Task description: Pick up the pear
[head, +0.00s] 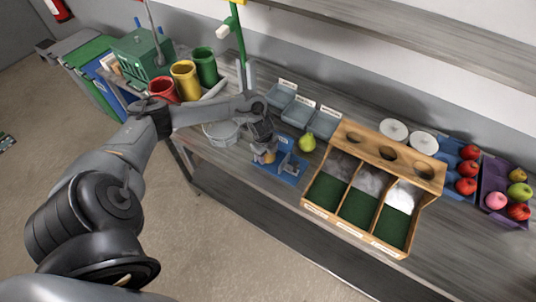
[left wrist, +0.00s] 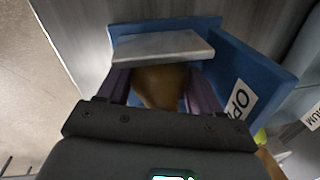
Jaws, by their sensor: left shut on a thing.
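My left gripper (head: 264,148) is shut on a brownish, rounded fruit (left wrist: 160,85), which looks like a pear and is largely hidden by the gripper. The fruit sits between the two dark purple fingers in the left wrist view. The gripper is at a blue fixture (head: 288,168), which stands on the bench with a grey plate (left wrist: 160,46) and a white label beginning "OP" in the wrist view. I cannot tell whether the fruit touches the fixture. A green pear (head: 307,143) stands on the bench just right of the fixture, apart from the gripper. My right gripper is not in view.
A wooden box (head: 345,221) with green-floored compartments stands to the right. Grey labelled trays (head: 323,124) lie behind the green pear. A grey bowl (head: 218,134) is left of the fixture. Red, yellow and green cups (head: 184,80) stand further left. Fruit trays (head: 490,190) are at far right.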

